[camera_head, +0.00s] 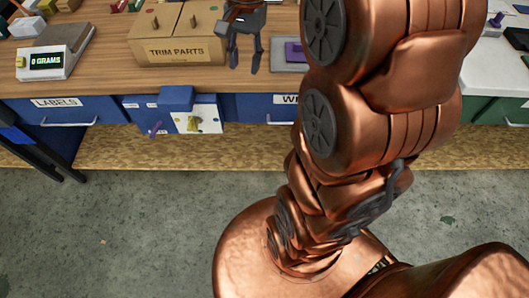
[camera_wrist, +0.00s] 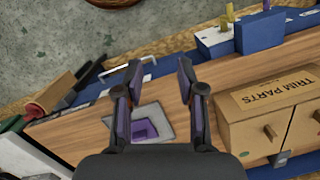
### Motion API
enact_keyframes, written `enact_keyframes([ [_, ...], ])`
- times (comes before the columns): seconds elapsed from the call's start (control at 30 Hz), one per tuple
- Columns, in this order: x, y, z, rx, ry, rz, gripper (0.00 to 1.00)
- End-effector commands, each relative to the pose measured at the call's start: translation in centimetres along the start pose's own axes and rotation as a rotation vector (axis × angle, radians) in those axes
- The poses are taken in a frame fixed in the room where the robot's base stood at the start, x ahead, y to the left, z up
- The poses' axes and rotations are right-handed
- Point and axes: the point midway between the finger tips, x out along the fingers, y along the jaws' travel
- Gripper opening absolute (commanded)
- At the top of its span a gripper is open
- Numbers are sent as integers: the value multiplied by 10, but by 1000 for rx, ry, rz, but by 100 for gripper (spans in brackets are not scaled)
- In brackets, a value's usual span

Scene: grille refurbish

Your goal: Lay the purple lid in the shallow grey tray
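The purple lid (camera_head: 294,52) lies in the shallow grey tray (camera_head: 278,52) on the wooden bench, apparently flat. My arm hides the right part of both in the head view. In the wrist view the lid (camera_wrist: 144,130) shows inside the rim of the tray (camera_wrist: 165,116), partly behind my left-hand finger. My gripper (camera_head: 246,60) is open, with its fingers apart, above the bench just left of the tray. In the wrist view nothing shows held between the fingertips of my gripper (camera_wrist: 158,78).
A tan TRIM PARTS box (camera_head: 178,50) with wooden knobs stands left of my gripper. A scale (camera_head: 48,60) reading 0 GRAMS is farther left. Blue drawers (camera_head: 62,108) and a white panel with a blue block (camera_head: 176,98) line the bench front. Bare wood lies before the tray.

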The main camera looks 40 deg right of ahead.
Motion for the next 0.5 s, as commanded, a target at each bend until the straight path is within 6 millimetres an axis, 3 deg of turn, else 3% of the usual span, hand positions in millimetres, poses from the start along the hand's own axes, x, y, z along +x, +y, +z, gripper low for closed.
enact_keyframes([
  [0.03, 5, 4, 20, -75, 0, 14, 39],
  [0.2, 24, 23, 76, -321, -3, 57, 39],
  [0.5, 64, 76, 152, -735, -14, 131, 39],
])
